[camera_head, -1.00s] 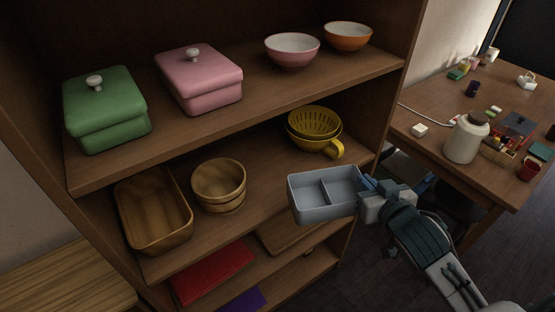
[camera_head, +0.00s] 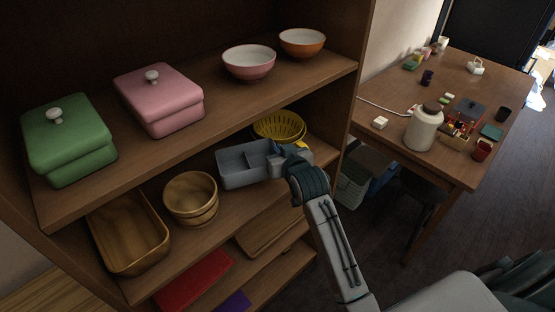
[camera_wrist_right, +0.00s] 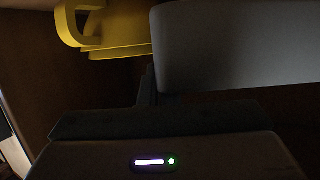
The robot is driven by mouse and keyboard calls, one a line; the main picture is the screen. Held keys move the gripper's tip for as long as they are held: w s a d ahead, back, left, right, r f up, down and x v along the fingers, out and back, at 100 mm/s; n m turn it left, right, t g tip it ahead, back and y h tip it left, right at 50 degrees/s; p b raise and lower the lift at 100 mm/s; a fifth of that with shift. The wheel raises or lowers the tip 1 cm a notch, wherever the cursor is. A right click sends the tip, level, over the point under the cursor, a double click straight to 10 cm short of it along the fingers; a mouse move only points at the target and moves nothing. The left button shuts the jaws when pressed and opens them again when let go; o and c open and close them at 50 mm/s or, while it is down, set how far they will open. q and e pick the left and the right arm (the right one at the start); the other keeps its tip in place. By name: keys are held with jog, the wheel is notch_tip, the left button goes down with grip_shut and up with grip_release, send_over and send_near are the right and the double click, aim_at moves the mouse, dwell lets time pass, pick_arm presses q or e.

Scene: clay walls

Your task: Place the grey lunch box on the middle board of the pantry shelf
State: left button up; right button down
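The grey lunch box (camera_head: 241,168), an open tray with a divider, is at the middle board (camera_head: 230,204) of the pantry shelf, between the wooden bucket and the yellow colander. My right gripper (camera_head: 279,157) is at its right end and appears shut on its wall. In the right wrist view the box (camera_wrist_right: 235,45) fills the upper right, close to the gripper (camera_wrist_right: 152,88). I cannot tell whether the box touches the board. My left gripper is not in view.
On the middle board are a wooden tray (camera_head: 128,234), a wooden bucket (camera_head: 190,198) and a yellow colander (camera_head: 280,127), also seen in the wrist view (camera_wrist_right: 115,25). The upper board (camera_head: 215,107) is close above. A cluttered table (camera_head: 455,165) stands at right.

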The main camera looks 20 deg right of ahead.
jog(key=shift+s+f, duration=0.1)
jog(key=shift+f, duration=0.5)
notch_tip(320, 180, down, 3)
jog(key=shift+f+p, duration=0.1)
jog(key=shift+p, duration=0.55)
jog(key=shift+w+a+f, duration=0.1)
jog(key=shift+w+f, duration=0.1)
jog(key=shift+w, duration=0.15)
jog(key=shift+f, duration=0.1)
jog(key=shift+f, duration=0.1)
jog(key=c, duration=1.7)
grip_release()
jog(key=shift+s, duration=0.1)
jog(key=b+v, duration=0.2)
jog(key=v, duration=1)
